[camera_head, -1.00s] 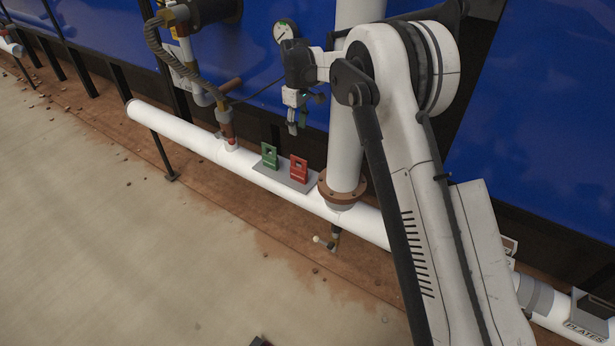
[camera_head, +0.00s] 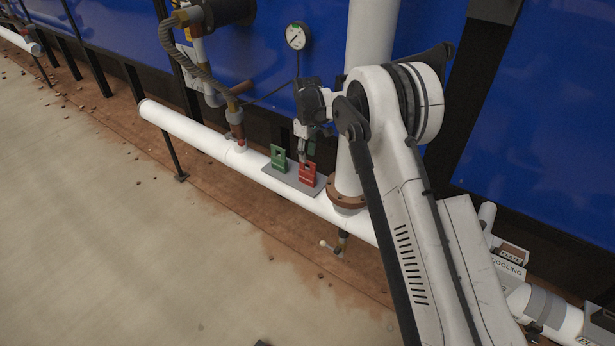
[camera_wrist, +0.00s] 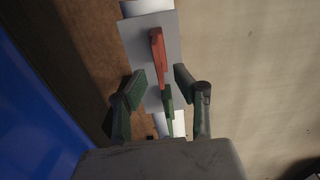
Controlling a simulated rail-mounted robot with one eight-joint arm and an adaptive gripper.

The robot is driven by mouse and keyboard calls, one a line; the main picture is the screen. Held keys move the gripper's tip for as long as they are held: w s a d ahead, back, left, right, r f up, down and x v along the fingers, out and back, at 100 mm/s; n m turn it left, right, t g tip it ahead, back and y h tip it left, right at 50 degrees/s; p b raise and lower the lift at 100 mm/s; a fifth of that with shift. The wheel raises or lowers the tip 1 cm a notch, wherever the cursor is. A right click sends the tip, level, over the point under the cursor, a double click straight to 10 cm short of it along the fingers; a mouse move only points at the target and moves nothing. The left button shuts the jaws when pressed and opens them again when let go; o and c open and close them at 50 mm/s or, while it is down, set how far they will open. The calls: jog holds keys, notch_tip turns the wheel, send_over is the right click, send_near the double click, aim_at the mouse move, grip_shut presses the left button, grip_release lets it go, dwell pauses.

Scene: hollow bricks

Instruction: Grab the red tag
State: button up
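The red tag (camera_head: 307,174) stands upright on a grey plate (camera_head: 270,178) fixed on the white pipe in the head view. The green tag (camera_head: 279,157) stands on the same plate to its left. My gripper (camera_head: 302,156) is just above and behind the red tag; its tips are partly hidden there. In the wrist view the fingers of my gripper (camera_wrist: 160,85) are spread apart. The red tag (camera_wrist: 158,52) lies a little beyond the fingertips, and the green tag (camera_wrist: 168,101) shows between the fingers. I see nothing held.
A vertical white pipe (camera_head: 371,40) with a brown flange (camera_head: 346,194) rises just right of the plate. A gauge (camera_head: 297,36) and a hose (camera_head: 200,72) are behind and left. A small valve handle (camera_head: 331,247) hangs below the pipe. The floor in front is open.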

aim_at(308, 162)
notch_tip(308, 162, down, 4)
jog(key=shift+w+f+b, duration=0.1)
jog(key=shift+f+b, duration=0.1)
jog(key=shift+b, duration=0.15)
grip_shut()
